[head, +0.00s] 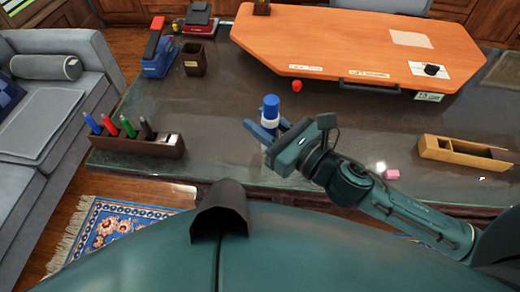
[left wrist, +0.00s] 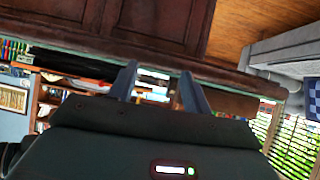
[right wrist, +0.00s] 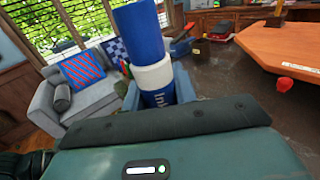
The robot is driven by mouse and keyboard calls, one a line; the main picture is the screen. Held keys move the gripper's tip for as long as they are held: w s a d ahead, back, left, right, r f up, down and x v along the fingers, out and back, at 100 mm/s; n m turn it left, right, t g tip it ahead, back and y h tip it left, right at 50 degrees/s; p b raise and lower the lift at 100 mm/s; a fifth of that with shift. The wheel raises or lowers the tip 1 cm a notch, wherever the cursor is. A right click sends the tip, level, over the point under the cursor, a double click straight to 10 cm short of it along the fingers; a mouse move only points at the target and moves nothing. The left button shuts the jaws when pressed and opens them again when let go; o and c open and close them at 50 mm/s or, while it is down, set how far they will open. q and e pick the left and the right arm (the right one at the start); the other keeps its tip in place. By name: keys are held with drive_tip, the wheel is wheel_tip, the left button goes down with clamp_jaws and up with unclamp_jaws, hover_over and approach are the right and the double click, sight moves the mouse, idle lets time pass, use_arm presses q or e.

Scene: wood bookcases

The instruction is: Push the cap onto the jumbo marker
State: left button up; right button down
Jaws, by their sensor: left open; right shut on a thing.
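The jumbo marker (head: 268,127) stands about upright in my right gripper (head: 264,131), over the front part of the dark desk. In the right wrist view the marker (right wrist: 157,98) has a white band and a blue label with partly hidden lettering. The blue cap (right wrist: 138,32) is at its top, in line with it; the cap (head: 271,102) also shows in the head view. I cannot tell how firmly the cap is seated. The marker's lower end is hidden. My left gripper (left wrist: 159,70) is open and empty, outside the head view, with the wooden desk front beyond it.
A dark holder (head: 150,146) with several coloured markers stands at the desk's left. A red object (head: 297,86) sits before the orange desktop (head: 330,40). The middle left desk is clear.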

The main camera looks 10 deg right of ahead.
drive_tip(key=shift+w, duration=0.1)
drive_tip(key=w+d+f+m+t+h+b, duration=0.35)
drive_tip(key=w+d+m+h, duration=0.45)
drive_tip(key=d, duration=0.4)
use_arm(q)
drive_tip(key=d+f+b, duration=0.1)
drive_tip(key=f+h+b, duration=0.1)
drive_tip(key=b, duration=0.1)
drive_tip(key=shift+w+d+f+t, duration=0.1)
drive_tip(key=shift+w+d+t, duration=0.2)
drive_tip(key=shift+d+t, duration=0.1)
use_arm(e)
drive_tip(key=d+f+m+h, duration=0.2)
drive_tip(key=d+h, duration=0.3)
drive_tip(key=d, duration=0.2)
drive_tip(key=d+f+m+h, duration=0.2)
drive_tip(key=d+h, duration=0.3)
drive_tip(key=d, duration=0.2)
drive_tip(key=shift+w+m+g+h, duration=0.3)
drive_tip(key=shift+w+g, duration=0.05)
drive_tip(key=shift+a, duration=0.1)
wheel_tip(320, 180, down, 6)
drive_tip(key=b, duration=0.2)
drive_tip(key=shift+f+b, duration=0.1)
drive_tip(key=shift+b, duration=0.25)
use_arm(q)
drive_tip(key=shift+w+f+n, duration=0.15)
drive_tip(key=shift+f+n, duration=0.15)
drive_tip(key=shift+f, duration=0.45)
